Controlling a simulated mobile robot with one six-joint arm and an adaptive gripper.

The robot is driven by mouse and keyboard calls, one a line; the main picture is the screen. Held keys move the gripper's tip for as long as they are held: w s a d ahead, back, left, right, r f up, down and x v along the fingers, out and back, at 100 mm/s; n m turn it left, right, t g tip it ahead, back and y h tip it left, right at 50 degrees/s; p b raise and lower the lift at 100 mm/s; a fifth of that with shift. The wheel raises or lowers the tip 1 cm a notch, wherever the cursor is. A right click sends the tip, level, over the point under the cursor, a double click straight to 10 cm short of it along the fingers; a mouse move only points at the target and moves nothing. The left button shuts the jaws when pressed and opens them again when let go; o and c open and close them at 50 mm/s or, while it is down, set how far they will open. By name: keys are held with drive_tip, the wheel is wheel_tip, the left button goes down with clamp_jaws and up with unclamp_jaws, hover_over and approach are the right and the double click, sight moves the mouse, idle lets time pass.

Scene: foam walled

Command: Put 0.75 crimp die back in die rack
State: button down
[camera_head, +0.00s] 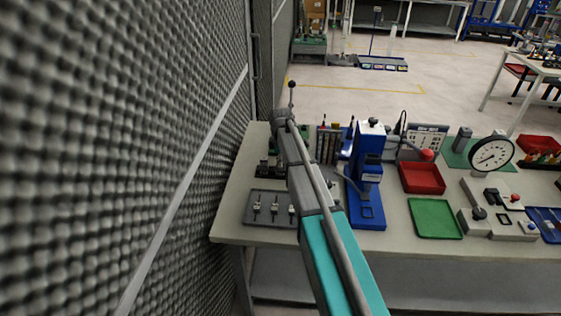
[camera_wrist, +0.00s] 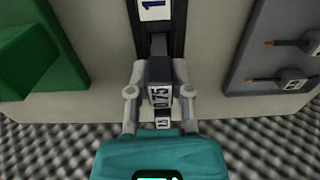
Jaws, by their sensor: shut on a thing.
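In the wrist view, my gripper (camera_wrist: 158,84) is shut on a small dark crimp die (camera_wrist: 159,76) with a white label reading 0.75. One finger is on each side of it. The black die rack (camera_wrist: 177,32) lies just beyond, with a white label marked 1 at the top edge. The die lines up with the rack's channel; I cannot tell whether it touches the rack. In the head view the black rack (camera_head: 263,169) shows at the left end of the bench, partly behind my arm, which hides my gripper and the die.
A grey tray (camera_head: 250,219) with several labelled pieces lies in front of the rack; it also shows at right in the wrist view (camera_wrist: 238,82). A green block (camera_wrist: 38,50) is at left there. A blue press (camera_head: 368,212) stands right of my arm. A foam wall (camera_head: 110,130) is close left.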

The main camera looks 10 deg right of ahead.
drive_tip(key=shift+f+b, duration=0.6)
drive_tip(key=shift+f, duration=0.05)
drive_tip(key=shift+c, duration=2.2)
unclamp_jaws()
drive_tip(key=shift+r, duration=0.1)
